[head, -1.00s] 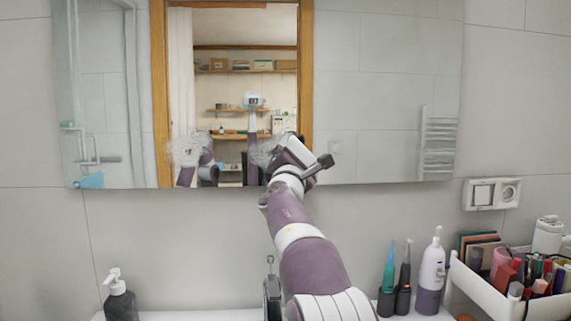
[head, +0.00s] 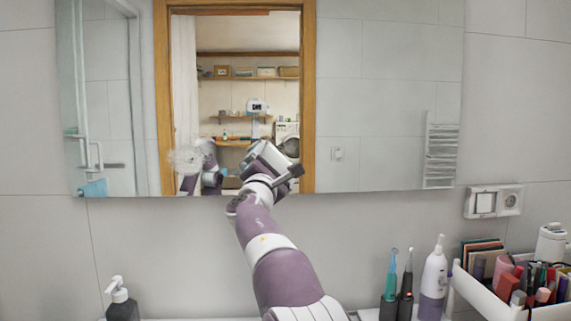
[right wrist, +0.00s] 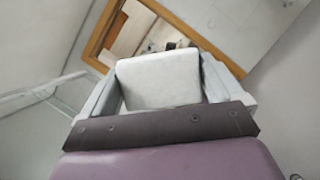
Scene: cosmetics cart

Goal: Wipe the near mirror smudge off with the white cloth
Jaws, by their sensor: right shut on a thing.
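The mirror (head: 390,100) hangs on the tiled wall. A whitish smudge (head: 186,160) shows on its lower left part, over the wooden door frame's reflection. My right gripper (head: 266,160) is at the mirror's lower edge, to the right of that smudge and apart from it. It is shut on the white cloth (right wrist: 160,80), which shows as a pale square pad between the fingers in the right wrist view. No second smudge shows clearly beside the gripper now; the gripper covers part of the glass there. I cannot tell whether the cloth touches the mirror. My left gripper is not in view.
A dark soap bottle (head: 121,302) stands at lower left. Two electric toothbrushes (head: 398,288), a white and purple bottle (head: 433,280) and a white cosmetics bin (head: 485,300) stand at lower right. A socket plate (head: 493,201) is on the wall. The mirror's right half is free.

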